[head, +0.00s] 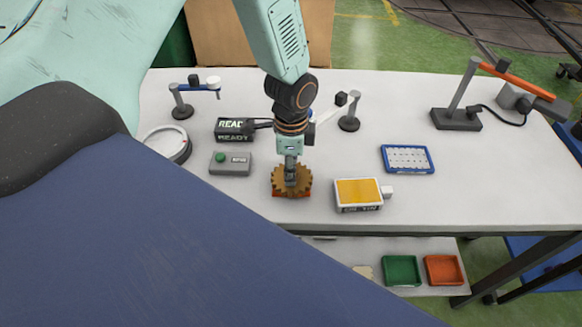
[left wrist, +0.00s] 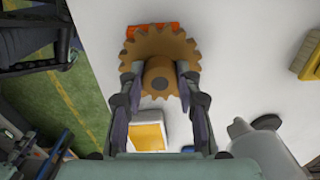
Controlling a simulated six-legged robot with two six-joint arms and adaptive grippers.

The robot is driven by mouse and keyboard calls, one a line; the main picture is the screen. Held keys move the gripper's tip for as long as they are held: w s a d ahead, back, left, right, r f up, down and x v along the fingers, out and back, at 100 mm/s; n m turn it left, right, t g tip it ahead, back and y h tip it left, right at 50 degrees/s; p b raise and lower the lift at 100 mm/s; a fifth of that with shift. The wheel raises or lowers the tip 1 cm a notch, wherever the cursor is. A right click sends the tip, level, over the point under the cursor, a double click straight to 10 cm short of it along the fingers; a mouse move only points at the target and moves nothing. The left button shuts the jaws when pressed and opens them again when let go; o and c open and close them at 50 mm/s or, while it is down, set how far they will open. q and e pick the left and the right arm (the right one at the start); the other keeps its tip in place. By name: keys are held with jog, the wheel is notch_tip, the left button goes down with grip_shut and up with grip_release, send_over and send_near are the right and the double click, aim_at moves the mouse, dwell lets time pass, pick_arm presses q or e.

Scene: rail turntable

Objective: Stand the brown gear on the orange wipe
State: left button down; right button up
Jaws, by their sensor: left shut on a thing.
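The brown gear (head: 304,184) is a toothed disc with a hub, and my left gripper (head: 290,180) is shut on it. In the left wrist view the two fingers of my left gripper (left wrist: 160,88) hold the hub of the gear (left wrist: 160,50). The orange wipe (head: 278,193) lies flat on the table under the gear, with only its edges showing. In the left wrist view a strip of the wipe (left wrist: 152,29) shows past the gear's rim. I cannot tell whether the gear touches the wipe. My right gripper is not in view.
An oil tin with a yellow top (head: 358,191) stands close to the right of the gear. A grey box with a green button (head: 230,163) and a READY display (head: 234,130) stand to the left. A blue-framed tray (head: 407,159) is farther right. The table's front edge is close by.

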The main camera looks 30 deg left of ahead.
pick_arm(q)
jog(key=c, duration=1.3)
grip_release()
jog(key=shift+s+a, duration=0.1)
jog(key=shift+s, duration=0.05)
jog(key=o, duration=0.4)
jog(key=shift+s+d+r, duration=0.25)
jog(key=shift+s+d, duration=0.1)
jog(key=shift+c, duration=0.2)
jog(key=shift+w+f, duration=0.1)
jog(key=shift+w, duration=0.15)
jog(key=shift+w+a, duration=0.15)
jog(key=shift+a, duration=0.1)
notch_tip(320, 180, up, 12)
jog(key=shift+s+d, duration=0.2)
